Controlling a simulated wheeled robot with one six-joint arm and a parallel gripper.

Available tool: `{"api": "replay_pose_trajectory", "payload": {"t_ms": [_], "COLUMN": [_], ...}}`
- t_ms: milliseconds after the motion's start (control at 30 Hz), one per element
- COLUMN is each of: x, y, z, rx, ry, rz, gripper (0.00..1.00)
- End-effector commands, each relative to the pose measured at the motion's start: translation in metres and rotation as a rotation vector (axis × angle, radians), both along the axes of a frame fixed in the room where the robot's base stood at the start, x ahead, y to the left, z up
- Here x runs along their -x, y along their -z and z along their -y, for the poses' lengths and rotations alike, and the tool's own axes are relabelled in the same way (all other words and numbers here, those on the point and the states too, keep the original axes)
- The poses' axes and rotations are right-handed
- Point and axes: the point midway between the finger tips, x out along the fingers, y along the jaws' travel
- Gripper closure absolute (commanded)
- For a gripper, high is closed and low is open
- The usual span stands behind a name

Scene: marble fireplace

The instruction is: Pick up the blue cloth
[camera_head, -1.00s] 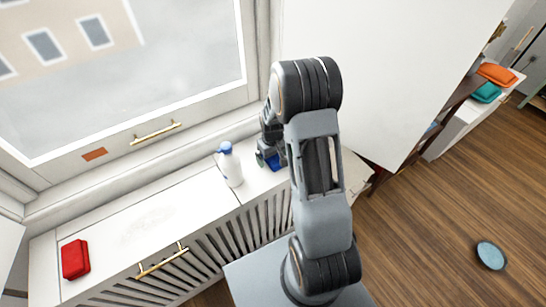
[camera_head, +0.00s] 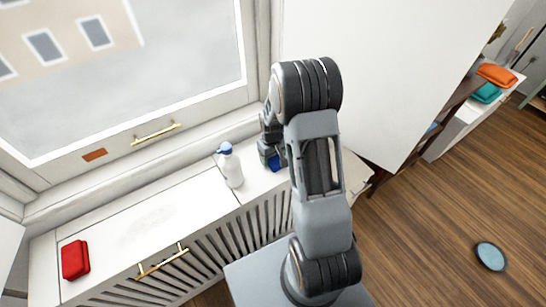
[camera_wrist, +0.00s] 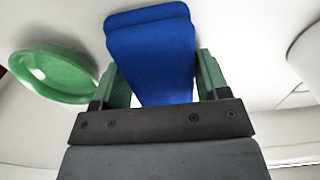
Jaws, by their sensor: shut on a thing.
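The blue cloth (camera_wrist: 152,50) is a folded blue pad between the two green fingers of my gripper (camera_wrist: 158,78) in the wrist view. My gripper is shut on it, with a finger against each side. In the head view a small part of the blue cloth (camera_head: 274,164) shows below my gripper (camera_head: 268,158), over the right part of the white radiator cover. My arm hides most of it. I cannot tell whether the cloth touches the surface.
A white spray bottle (camera_head: 231,166) with a blue top stands just left of my gripper. A green dish (camera_wrist: 52,76) lies left of the cloth in the wrist view. A red cloth (camera_head: 75,260) lies at the cover's left end. The window is behind.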

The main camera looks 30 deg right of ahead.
Motion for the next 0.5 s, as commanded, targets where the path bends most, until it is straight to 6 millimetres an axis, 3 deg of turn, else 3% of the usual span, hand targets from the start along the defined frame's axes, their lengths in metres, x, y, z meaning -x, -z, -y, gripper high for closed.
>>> {"api": "replay_pose_trajectory", "payload": {"t_ms": [167,333,500], "x": [-0.001,-0.001,0.026], "y": [-0.009,-0.033,-0.067], "z": [0.000,0.000,-0.012], "rx": [0.001,0.001,0.001], "ry": [0.000,0.000,-0.002], "rz": [0.002,0.005,0.005], "gripper": [0.55,0.55,0.55]}}
